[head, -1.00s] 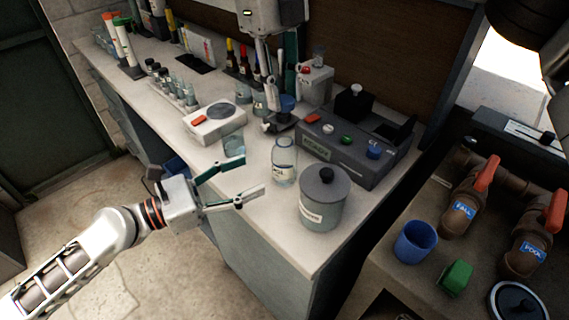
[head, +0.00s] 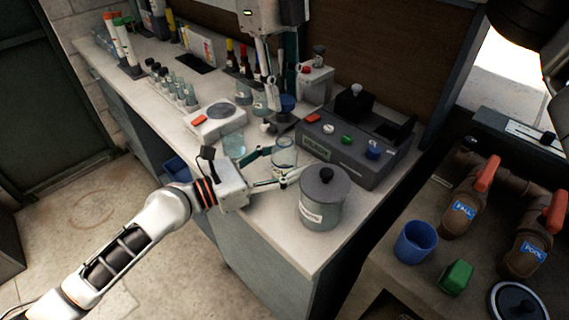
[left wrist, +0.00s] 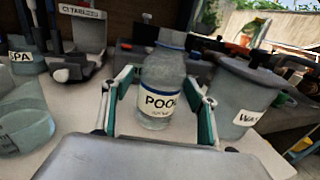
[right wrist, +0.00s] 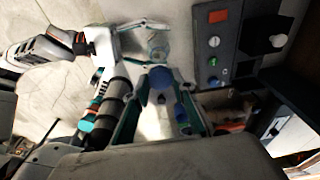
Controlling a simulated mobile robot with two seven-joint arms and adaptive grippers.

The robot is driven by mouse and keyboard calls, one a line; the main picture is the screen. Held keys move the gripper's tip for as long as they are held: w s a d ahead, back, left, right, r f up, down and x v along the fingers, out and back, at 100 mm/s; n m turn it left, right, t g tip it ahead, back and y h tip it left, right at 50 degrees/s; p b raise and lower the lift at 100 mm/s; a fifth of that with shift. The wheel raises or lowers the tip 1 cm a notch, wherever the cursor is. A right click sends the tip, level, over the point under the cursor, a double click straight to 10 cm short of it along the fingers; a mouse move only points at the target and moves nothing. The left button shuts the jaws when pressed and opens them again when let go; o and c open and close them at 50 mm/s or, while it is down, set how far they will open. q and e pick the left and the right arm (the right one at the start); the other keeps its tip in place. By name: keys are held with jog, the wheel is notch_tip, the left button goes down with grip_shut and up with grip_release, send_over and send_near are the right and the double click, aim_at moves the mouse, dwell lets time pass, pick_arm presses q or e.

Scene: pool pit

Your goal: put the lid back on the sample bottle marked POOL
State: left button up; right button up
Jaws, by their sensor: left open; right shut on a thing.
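The sample bottle marked POOL (left wrist: 160,92) stands upright on the bench, clear glass with a white label. In the head view the bottle (head: 284,150) is between the fingers of my left gripper (head: 279,165), which is open around it. The left wrist view shows a finger on each side, with contact not clear. My right gripper (head: 284,95) is above the bench, behind the bottle, shut on a blue lid (right wrist: 160,78). The lid also shows in the head view (head: 288,103). Part of the bottle's lower body is hidden by my left finger in the head view.
A grey lidded waste pot (head: 322,205) stands close right of the bottle. A beaker (head: 234,144) is to its left. A grey meter (head: 350,147) with buttons is behind. A white scale-like device (head: 217,118) lies farther left.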

pick_arm(q)
grip_shut()
pick_arm(e)
jog(key=shift+f, duration=2.45)
jog(key=shift+f, duration=0.9)
jog(key=shift+f, duration=0.6)
